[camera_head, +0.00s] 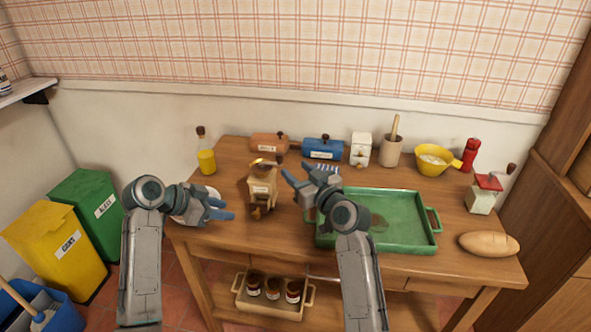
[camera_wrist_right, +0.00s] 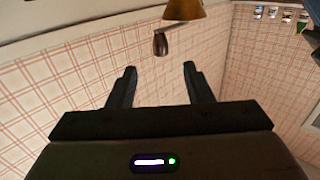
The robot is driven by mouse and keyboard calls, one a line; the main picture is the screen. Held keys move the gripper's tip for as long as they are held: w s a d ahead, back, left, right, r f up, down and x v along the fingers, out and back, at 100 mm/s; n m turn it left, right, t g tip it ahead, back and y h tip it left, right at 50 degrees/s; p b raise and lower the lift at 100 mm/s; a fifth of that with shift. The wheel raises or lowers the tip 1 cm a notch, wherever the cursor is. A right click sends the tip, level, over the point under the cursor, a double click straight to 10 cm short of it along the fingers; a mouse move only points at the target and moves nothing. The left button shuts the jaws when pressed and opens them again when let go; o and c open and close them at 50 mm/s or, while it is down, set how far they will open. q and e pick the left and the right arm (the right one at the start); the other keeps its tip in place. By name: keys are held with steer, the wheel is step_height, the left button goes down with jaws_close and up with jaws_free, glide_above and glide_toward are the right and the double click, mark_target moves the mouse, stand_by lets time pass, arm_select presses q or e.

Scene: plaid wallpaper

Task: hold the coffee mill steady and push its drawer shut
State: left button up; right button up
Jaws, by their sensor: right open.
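The coffee mill (camera_head: 262,185) is a wooden box with a crank and brass top, standing upright on the table left of the tray. A drawer (camera_head: 259,211) appears to jut from its front, low down. My left gripper (camera_head: 228,209) is left of the mill, its fingers apart and pointing right, not touching it. My right gripper (camera_head: 305,174) is right of the mill, open and empty, above the tray's left back corner. In the right wrist view, its fingers (camera_wrist_right: 158,85) are spread, and a dark knob (camera_wrist_right: 160,43), seemingly of the crank, hangs beyond them.
The green tray (camera_head: 385,245) lies to the right. A white plate (camera_head: 180,214) is partly hidden under my left gripper.

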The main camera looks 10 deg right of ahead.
mark_target(281, 158)
steer(key=x, duration=1.1)
steer(key=shift+r, duration=0.15)
jaws_close()
steer(key=shift+s, duration=0.1)
stand_by(0.6)
